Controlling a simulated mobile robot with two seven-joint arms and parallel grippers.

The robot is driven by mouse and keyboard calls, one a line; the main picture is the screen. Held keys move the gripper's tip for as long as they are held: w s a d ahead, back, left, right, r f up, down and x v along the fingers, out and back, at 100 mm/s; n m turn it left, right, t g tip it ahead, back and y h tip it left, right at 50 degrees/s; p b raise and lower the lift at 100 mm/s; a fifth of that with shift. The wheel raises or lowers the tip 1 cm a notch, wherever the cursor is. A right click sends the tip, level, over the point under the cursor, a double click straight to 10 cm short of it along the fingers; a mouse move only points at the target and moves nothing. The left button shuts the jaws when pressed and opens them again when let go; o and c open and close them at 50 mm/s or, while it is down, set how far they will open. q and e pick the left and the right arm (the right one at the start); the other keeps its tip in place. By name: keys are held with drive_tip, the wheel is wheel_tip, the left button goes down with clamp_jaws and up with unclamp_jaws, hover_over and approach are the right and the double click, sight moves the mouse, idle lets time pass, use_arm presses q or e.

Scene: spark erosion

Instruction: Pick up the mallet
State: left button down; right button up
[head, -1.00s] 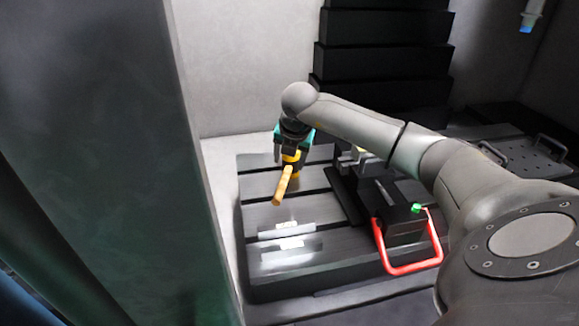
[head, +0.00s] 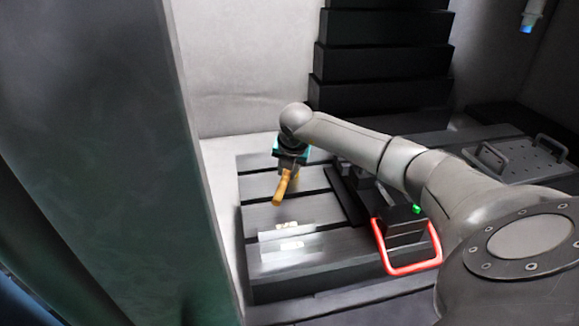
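The mallet (head: 284,189) is on the slotted grey worktable (head: 258,188). Its yellow-orange handle points down and slightly left in the head view. Its upper end is hidden behind my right gripper (head: 289,167). My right gripper points down right at the mallet's upper end, with its fingers overlapping it in the picture. I cannot tell whether the fingers are apart or closed on it. My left gripper is not in view.
A dark block with a red handle (head: 412,268) and a green knob (head: 416,210) stands right of the mallet. Light bars (head: 286,237) lie in front. A black stepped column (head: 380,60) is behind. A large dark panel (head: 95,150) fills the left.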

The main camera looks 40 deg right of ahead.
clamp_jaws()
idle(0.9)
